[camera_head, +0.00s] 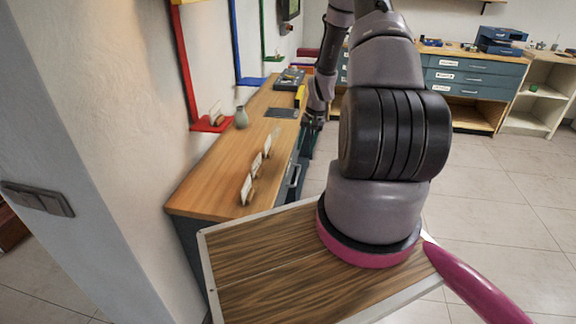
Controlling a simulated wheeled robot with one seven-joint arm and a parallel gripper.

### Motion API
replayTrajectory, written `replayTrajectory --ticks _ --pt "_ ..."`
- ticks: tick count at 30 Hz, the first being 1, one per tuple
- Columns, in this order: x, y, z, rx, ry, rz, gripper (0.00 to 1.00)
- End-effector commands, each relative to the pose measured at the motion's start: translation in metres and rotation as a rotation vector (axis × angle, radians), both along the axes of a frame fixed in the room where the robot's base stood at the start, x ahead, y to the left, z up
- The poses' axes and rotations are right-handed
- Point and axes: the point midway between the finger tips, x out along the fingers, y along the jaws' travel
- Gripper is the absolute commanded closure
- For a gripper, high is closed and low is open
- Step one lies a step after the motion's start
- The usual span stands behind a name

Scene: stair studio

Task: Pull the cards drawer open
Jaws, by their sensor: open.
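My arm rises from my base and bends down to my gripper (314,123), which is small and dark beside the front edge of the wooden-topped counter (215,175). The jaws are open; no object shows between them. The counter's drawer front (291,180) is seen almost edge-on, with a metal handle (297,174) on it. A dark green part (305,163) juts out near it below my gripper; I cannot tell what it is. Whether my gripper touches any handle cannot be told. No label for the cards drawer is readable.
On the counter stand several small card holders (247,188), a grey vase (241,117) and a dark flat tray (282,113). Blue drawers (465,78) with white labels line the back wall. The tiled floor (500,190) at right is clear.

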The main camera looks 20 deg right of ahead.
Motion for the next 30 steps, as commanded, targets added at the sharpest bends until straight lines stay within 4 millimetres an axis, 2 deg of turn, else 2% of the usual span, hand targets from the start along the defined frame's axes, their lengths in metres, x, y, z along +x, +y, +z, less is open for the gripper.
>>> replayTrajectory --ticks 1,8,21,25,30 --pt "-0.002 -0.002 -0.010 0.004 0.006 -0.005 0.55" --pt "-0.002 0.000 -0.033 0.009 0.012 -0.006 0.55" --pt "0.006 0.013 -0.108 0.008 0.011 -0.007 0.55" --pt "0.007 0.014 -0.119 0.008 0.010 -0.007 0.55" --pt "0.008 0.015 -0.124 0.007 0.009 -0.007 0.55"
